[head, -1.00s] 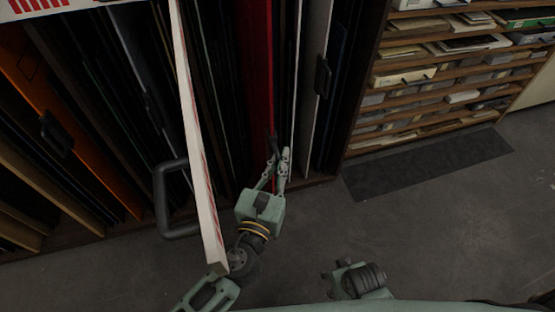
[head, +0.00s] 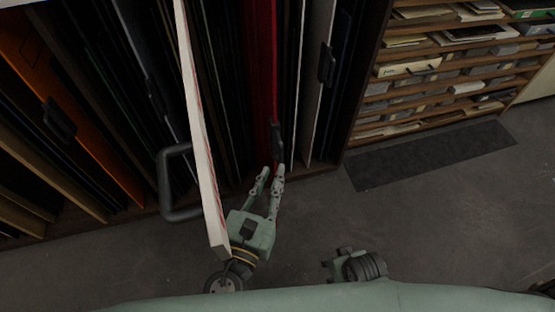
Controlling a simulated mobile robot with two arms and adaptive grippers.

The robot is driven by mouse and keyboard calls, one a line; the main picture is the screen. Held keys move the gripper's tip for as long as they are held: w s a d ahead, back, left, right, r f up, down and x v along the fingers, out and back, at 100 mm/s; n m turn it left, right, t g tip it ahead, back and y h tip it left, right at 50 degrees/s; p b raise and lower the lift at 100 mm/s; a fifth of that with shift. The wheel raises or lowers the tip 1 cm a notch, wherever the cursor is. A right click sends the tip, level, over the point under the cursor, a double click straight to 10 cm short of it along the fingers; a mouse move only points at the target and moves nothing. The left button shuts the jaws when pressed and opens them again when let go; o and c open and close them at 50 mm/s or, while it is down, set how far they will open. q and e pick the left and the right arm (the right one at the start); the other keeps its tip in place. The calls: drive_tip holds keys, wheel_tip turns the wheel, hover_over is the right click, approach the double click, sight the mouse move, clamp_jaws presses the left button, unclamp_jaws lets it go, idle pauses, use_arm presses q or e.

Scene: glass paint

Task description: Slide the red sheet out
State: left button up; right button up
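The red sheet (head: 261,80) stands upright in its slot in the rack, with a dark handle (head: 277,140) on its front edge. My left gripper (head: 273,171) is just in front of the rack, its fingers pointing at the handle. The two fingers are apart with nothing visible between them, and the tips are just below the handle in the picture. I cannot tell whether a tip touches it. My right gripper (head: 338,264) is low over the floor, right of the left one, mostly foreshortened; its finger opening is not clear.
A white panel edge with red marks (head: 205,160) and a large dark handle (head: 170,185) juts out just left of my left gripper. A pale sheet (head: 318,80) with a handle stands right of the red one. A paper shelf (head: 450,70) and dark mat (head: 430,155) are further right.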

use_arm(q)
drive_tip(key=v, duration=0.4)
drive_tip(key=shift+s, duration=0.1)
idle(0.4)
